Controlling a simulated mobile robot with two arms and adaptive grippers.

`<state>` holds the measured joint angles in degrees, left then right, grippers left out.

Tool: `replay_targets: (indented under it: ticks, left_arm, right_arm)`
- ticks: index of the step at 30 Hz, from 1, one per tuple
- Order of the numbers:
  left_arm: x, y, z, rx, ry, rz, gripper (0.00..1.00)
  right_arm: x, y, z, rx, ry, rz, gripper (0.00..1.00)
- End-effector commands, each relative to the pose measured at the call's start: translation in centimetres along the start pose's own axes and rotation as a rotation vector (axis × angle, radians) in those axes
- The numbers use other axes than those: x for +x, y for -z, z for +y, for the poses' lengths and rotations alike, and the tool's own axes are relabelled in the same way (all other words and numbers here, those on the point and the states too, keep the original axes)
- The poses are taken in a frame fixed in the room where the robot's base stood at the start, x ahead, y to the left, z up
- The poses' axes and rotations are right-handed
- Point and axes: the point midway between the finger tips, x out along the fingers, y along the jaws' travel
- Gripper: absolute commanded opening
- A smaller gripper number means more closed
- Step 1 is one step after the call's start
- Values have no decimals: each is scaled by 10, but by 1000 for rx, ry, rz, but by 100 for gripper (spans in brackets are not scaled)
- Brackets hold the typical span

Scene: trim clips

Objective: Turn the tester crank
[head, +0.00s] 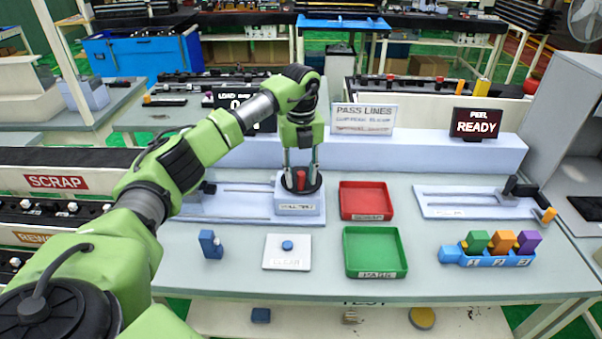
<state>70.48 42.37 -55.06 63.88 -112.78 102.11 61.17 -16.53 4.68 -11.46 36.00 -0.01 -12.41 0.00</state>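My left gripper (301,181) points straight down over the left tester's block (298,208). Its two fingers stand on either side of a small red piece (301,176), and they look apart from it. The base of the red piece is partly hidden by a dark round part. The left tester's slotted bed (245,212) runs left from the block, with a small dark part at its left end, partly behind my arm. The right tester (462,203) has a black crank (522,190) with an orange knob (548,214) at its right end. My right gripper is out of view.
A red tray (367,214) and a green tray (404,268) are empty. A white pad (307,252) holds a blue disc. A blue rack (487,258) holds green, orange and purple clips. A blue block (211,244) stands at left. My arm hides part of the load display.

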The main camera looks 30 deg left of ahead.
Motion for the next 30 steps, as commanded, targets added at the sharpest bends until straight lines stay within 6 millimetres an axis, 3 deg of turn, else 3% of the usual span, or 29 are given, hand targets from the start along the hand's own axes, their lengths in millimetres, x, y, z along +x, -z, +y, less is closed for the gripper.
replay_targets:
  ticks: [9,10,13,14,30]
  left_arm:
    - [4,0,0,0,-1,0,33]
    - [4,0,0,0,0,0,30]
    - [4,0,0,0,0,1,4]
    - [4,0,0,0,0,0,0]
    - [3,-2,5,106,1,-1,0]
  right_arm:
    - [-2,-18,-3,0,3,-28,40]
    - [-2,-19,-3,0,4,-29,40]
    - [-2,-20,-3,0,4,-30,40]
    - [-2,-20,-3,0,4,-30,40]
    - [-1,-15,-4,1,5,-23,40]
